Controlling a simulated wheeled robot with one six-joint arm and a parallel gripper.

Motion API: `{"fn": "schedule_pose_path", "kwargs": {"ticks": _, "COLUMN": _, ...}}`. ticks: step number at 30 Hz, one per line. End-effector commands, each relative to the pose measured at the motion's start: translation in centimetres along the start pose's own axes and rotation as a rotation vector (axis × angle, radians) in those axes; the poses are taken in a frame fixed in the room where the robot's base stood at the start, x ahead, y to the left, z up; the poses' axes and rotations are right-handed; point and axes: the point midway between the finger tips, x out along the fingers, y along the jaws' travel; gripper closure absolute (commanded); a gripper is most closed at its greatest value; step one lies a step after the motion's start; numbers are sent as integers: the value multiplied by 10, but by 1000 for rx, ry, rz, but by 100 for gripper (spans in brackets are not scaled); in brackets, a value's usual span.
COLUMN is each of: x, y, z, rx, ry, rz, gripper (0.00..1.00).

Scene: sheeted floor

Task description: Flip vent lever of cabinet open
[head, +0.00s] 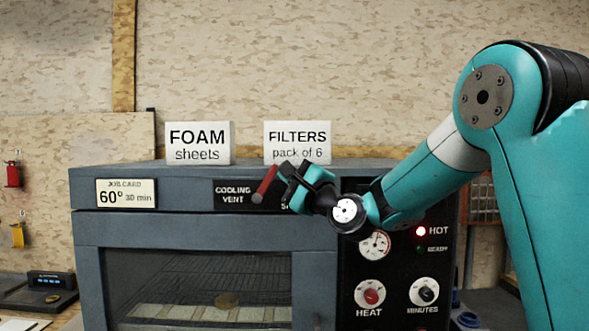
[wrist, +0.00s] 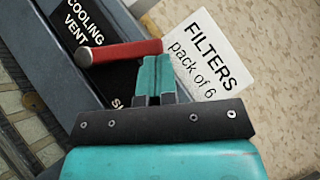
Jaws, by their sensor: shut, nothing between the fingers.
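The grey cabinet (head: 180,229) stands in front of me with its glass door closed. On its upper front is a black plate marked COOLING VENT (head: 232,194), also in the wrist view (wrist: 85,25). The red vent lever (head: 265,184) sticks up at a tilt to the right of these words. In the wrist view the red lever (wrist: 120,52) lies across, just beyond my fingertips. My gripper (head: 284,172) is shut and empty, right beside the lever; its teal fingers (wrist: 153,62) are together. I cannot tell whether they touch the lever. My gripper hides part of the plate's lettering.
A FOAM sheets box (head: 198,143) and a FILTERS box (head: 297,142) stand on the cabinet top, the latter close behind my gripper. The control panel has a lit red HOT lamp (head: 420,231), a HEAT knob (head: 370,294) and a MINUTES knob (head: 424,291).

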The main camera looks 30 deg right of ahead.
Motion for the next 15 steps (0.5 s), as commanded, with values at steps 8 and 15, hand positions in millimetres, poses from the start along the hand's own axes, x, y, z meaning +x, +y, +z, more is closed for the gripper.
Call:
{"fn": "schedule_pose_path", "kwargs": {"ticks": 8, "x": 18, "y": -14, "z": 19, "rx": -174, "ry": -3, "rz": 174, "gripper": 100}}
{"fn": "schedule_pose_path", "kwargs": {"ticks": 15, "x": 28, "y": -13, "z": 28, "rx": -293, "ry": -2, "rz": 292, "gripper": 100}}
